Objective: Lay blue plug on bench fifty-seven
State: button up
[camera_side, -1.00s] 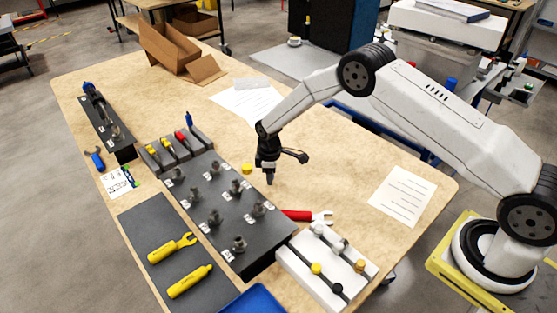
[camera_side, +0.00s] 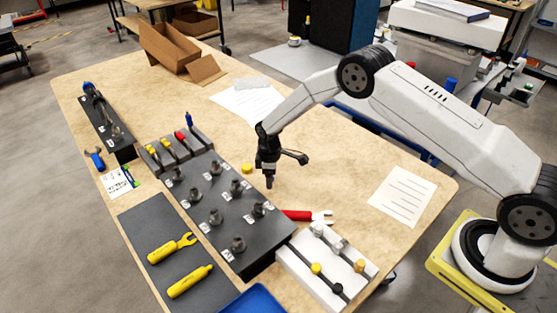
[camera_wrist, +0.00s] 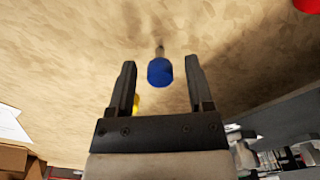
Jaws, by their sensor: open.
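The blue plug (camera_wrist: 160,71) shows in the wrist view as a blue cylinder with a thin grey pin, over the wooden bench (camera_wrist: 75,55). My gripper (camera_wrist: 162,74) is open, with one finger on each side of the plug and a visible gap on both sides. I cannot tell whether the plug touches the wood. In the side view my gripper (camera_side: 270,185) points down low over the bench (camera_side: 340,165), right of the black peg board. The plug cannot be made out there.
A yellow cap (camera_side: 247,168) lies left of my gripper. A red-handled tool (camera_side: 305,215) lies in front of it, beside the black peg board (camera_side: 222,250) and a white block (camera_side: 300,262). The bench to the right is clear up to a paper sheet (camera_side: 402,197).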

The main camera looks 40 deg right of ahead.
notch_tip(320, 180, up, 12)
dwell(0.8)
jog(key=shift+r, duration=0.1)
dwell(0.4)
jog(key=s+d+r+m+t, duration=0.1)
jog(key=s+r+m, duration=0.2)
jog(key=s, duration=0.6)
jog(key=s+d+r+m, duration=0.1)
jog(key=s+r+m, duration=0.2)
jog(key=s, duration=0.6)
jog(key=s+d+r+m+t, duration=0.1)
jog(key=s+r+m, duration=0.2)
jog(key=s, duration=0.6)
jog(key=shift+t, duration=0.3)
